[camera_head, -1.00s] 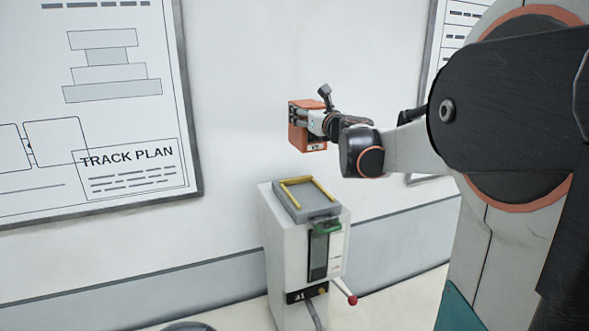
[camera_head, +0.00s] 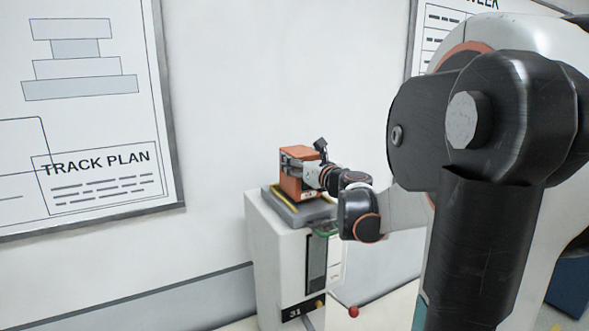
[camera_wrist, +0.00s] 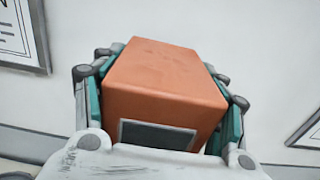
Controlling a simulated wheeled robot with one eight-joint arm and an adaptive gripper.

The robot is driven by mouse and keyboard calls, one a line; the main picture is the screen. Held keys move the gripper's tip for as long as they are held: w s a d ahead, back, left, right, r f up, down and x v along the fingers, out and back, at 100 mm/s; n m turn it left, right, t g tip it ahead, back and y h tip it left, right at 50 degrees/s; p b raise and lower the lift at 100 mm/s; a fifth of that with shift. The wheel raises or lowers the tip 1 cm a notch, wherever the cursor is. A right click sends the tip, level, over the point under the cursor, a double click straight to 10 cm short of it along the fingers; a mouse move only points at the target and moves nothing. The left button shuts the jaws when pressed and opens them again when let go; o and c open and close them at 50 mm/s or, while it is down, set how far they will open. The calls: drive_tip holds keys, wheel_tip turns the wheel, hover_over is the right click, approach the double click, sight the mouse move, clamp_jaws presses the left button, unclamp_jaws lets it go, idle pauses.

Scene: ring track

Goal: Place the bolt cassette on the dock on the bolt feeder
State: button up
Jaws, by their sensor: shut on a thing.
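The bolt cassette is an orange box (camera_head: 299,160), held upright over the dock in the head view. It fills the middle of the wrist view (camera_wrist: 165,75), between the two teal-lined fingers. My gripper (camera_head: 300,175) is shut on it from the right side. The dock is a grey tray (camera_head: 280,206) with a yellow edge on top of the white bolt feeder (camera_head: 272,262). The cassette's bottom is at or just above the dock; I cannot tell whether they touch. Part of the dock is hidden behind the cassette and gripper.
The feeder stands close to the white wall. A red-knobbed lever (camera_head: 353,311) sticks out at its lower right, and a green part (camera_head: 325,229) sits below the dock's front edge. A track plan board (camera_head: 85,110) hangs on the wall at left.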

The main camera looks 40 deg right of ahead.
drive_tip(key=shift+w+f, duration=0.25)
drive_tip(key=shift+f, duration=0.4)
drive_tip(key=shift+s+r, duration=0.2)
drive_tip(key=shift+s, duration=0.2)
drive_tip(key=shift+d+f, duration=0.1)
drive_tip(key=shift+f, duration=0.05)
drive_tip(key=o, duration=1.6)
drive_tip(key=shift+w+f, duration=0.1)
drive_tip(key=shift+w, duration=0.15)
drive_tip(key=shift+s, duration=0.15)
drive_tip(key=shift+r, duration=0.2)
